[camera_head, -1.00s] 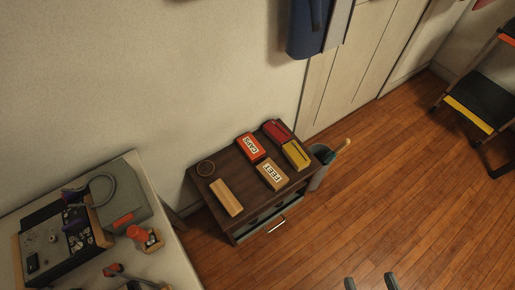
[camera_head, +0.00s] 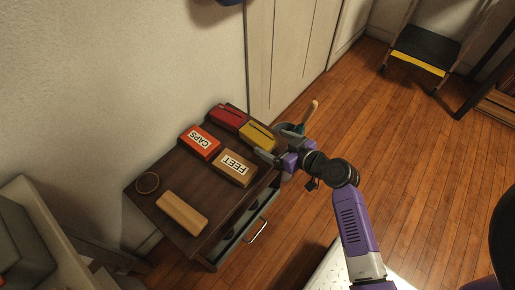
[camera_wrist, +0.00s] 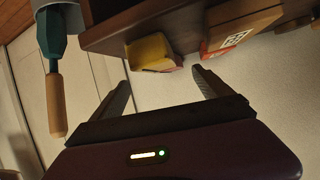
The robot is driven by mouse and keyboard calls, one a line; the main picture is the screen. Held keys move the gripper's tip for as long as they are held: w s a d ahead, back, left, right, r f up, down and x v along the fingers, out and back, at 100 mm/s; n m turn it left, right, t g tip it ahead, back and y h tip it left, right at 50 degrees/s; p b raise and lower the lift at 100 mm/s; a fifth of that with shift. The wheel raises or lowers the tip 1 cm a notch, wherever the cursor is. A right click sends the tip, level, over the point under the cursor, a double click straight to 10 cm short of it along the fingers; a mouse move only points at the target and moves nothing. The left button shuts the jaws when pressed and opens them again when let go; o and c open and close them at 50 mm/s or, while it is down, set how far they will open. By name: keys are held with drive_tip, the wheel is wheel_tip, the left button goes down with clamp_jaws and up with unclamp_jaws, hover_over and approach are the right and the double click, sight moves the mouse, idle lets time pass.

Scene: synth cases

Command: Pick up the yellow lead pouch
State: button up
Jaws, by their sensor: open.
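The yellow pouch (camera_head: 257,135) lies at the right end of the dark brown cabinet top, beside a red pouch. A dark stripe runs along its top. In the wrist view the yellow pouch (camera_wrist: 150,52) shows near the cabinet edge, beyond the fingertips and roughly between them. My gripper (camera_head: 270,146) is at the right edge of the cabinet, close beside the pouch. In the wrist view my gripper (camera_wrist: 160,80) has its two fingers spread with nothing between them. Whether a finger touches the pouch cannot be told.
The red pouch (camera_head: 227,116), CAPS box (camera_head: 199,142), FEET box (camera_head: 234,168), wooden block (camera_head: 182,213) and round ring (camera_head: 147,183) share the cabinet top (camera_head: 165,175). A wooden-handled tool (camera_head: 308,115) stands in a bin by the cabinet. A drawer handle (camera_head: 257,231) sticks out in front.

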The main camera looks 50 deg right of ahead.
sight(255, 132)
drive_tip(key=shift+w+d+f+n+t+y+b, duration=0.2)
drive_tip(key=shift+w+d+n+y, duration=0.1)
drive_tip(key=shift+w+n+y, duration=0.15)
drive_tip(key=shift+w+d+f+n+t+y+b, duration=0.15)
drive_tip(key=shift+w+d+n+y+b, duration=0.15)
drive_tip(key=shift+w, duration=0.25)
drive_tip(key=b+x, duration=0.1)
drive_tip(key=x, duration=0.6)
drive_tip(key=shift+w+d, duration=0.1)
drive_tip(key=shift+w, duration=0.1)
drive_tip(key=c, duration=1.4)
drive_tip(key=shift+c, duration=0.7)
drive_tip(key=shift+r, duration=0.15)
